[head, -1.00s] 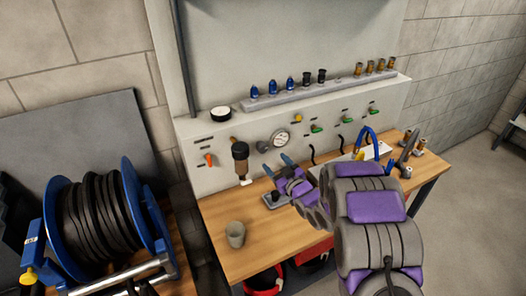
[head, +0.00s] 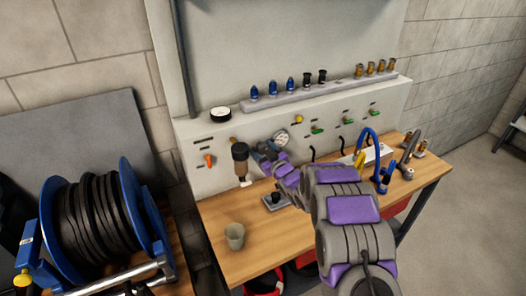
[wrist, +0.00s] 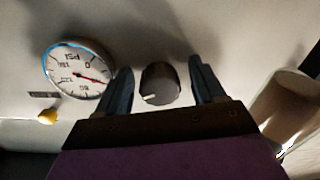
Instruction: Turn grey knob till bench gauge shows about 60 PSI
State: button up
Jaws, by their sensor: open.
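The grey knob (wrist: 160,86) is on the panel, with a white pointer mark on its lower left in the wrist view. My gripper (wrist: 161,65) is open, with one finger on each side of the knob; gaps show, and contact cannot be told. The round gauge (wrist: 66,62) is left of the knob, upside down in the wrist view. Its red needle points between 0 and what looks like 60; the exact reading is too blurred. In the head view the gauge (head: 282,136) is just right of my gripper (head: 264,148), which hides most of the knob.
A brown-bowled filter (head: 240,160) hangs close left of the gripper; its bowl (wrist: 285,105) also shows at right in the wrist view. A yellow button (head: 299,119) is above right of the gauge. A cup (head: 235,237) stands on the bench (head: 240,265). A hose reel (head: 95,225) is at left.

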jog(key=shift+c, duration=0.5)
jog(key=c, duration=0.9)
jog(key=shift+p, duration=0.4)
jog(key=m+p, duration=0.2)
jog(key=shift+r+p, duration=0.25)
jog(key=shift+p, duration=0.15)
jog(key=m+p, duration=0.3)
jog(key=p, duration=0.1)
jog(key=shift+f+m+p, duration=0.15)
jog(key=shift+m+p, duration=0.5)
jog(key=shift+m, duration=0.15)
